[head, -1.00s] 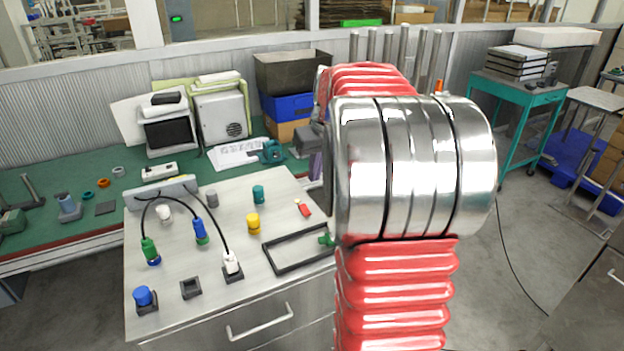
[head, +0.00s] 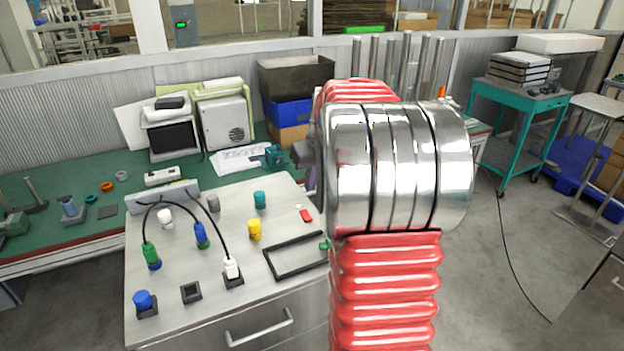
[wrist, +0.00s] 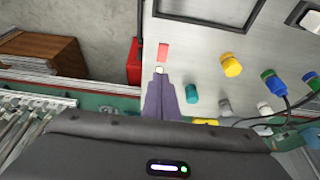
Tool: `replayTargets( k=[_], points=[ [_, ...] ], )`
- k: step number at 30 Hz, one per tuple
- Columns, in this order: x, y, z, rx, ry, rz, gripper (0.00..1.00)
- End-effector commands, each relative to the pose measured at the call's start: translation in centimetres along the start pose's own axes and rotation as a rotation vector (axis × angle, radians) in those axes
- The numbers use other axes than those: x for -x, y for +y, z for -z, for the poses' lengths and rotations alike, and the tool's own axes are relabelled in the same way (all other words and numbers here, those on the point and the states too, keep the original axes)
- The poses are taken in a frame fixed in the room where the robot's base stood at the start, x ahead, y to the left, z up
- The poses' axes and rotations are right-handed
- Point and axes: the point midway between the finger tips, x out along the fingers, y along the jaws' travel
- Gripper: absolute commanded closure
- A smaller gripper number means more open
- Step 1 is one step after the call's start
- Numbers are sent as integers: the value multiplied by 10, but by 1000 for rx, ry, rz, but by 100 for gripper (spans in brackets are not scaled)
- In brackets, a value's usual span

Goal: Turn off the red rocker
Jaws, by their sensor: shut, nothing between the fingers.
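The small red rocker (head: 306,216) lies on the right part of the pale panel top (head: 190,275), with a small pale piece (head: 299,206) at its far end. In the wrist view the rocker (wrist: 162,52) is just beyond the tips of my gripper (wrist: 161,76). The gripper's purple fingers are shut and empty. The pale piece sits between the fingertips and the rocker in that picture; I cannot tell whether the fingertips touch it. In the head view my arm hides most of the gripper.
A black rectangular frame (head: 298,268) stands near the rocker. A yellow knob (head: 254,229), a teal knob (head: 260,199) and a grey knob (head: 213,203) stand to its left. Plugs with black cables (head: 228,235) are farther left. A green bench (head: 40,220) runs behind.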

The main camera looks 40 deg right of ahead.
Motion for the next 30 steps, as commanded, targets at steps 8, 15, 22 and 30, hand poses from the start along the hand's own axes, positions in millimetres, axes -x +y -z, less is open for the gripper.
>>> replayTargets(
  k=[8,15,22,30],
  points=[
    [-45,0,-1,0,-3,1,100],
    [-81,0,-4,-1,-3,1,100],
    [-101,1,-7,-2,0,0,100],
    [-104,1,-8,-2,0,-1,100]
  ],
)
